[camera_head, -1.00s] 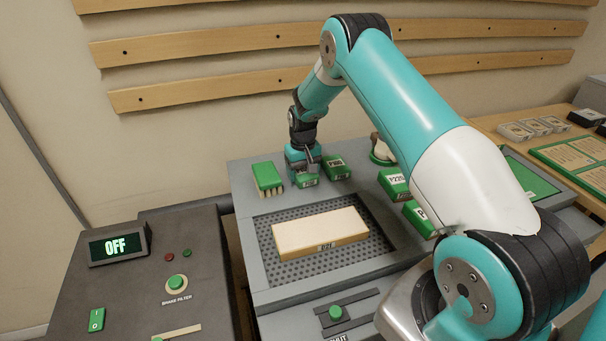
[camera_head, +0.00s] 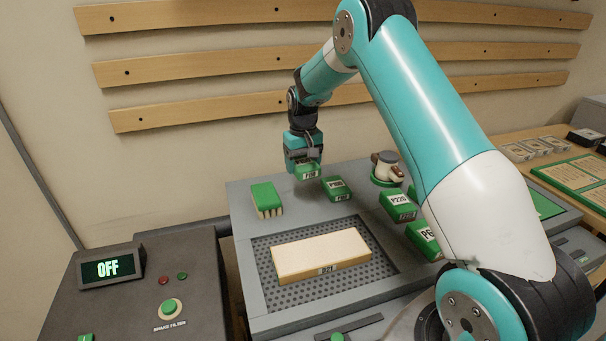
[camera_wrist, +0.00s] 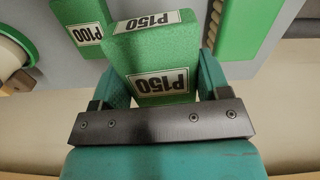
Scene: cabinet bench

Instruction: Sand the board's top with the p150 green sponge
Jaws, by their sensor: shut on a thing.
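My gripper (camera_head: 303,160) is shut on the green P150 sponge (camera_head: 307,171), and holds it at the back of the bench. In the wrist view the P150 sponge (camera_wrist: 155,60) sits between my jaws (camera_wrist: 158,92) with its labels showing. The pale wooden board (camera_head: 318,252) lies flat on the perforated panel (camera_head: 385,270), in front of and below my gripper. Its top is bare, and a small label shows on its front edge.
A green P100 sponge (camera_head: 337,188) stands close right of the held one; P220 (camera_head: 398,204) and another sponge (camera_head: 424,236) are further right. A green-backed brush (camera_head: 265,198) stands left. A control box (camera_head: 140,290) with a display reading OFF is at the left.

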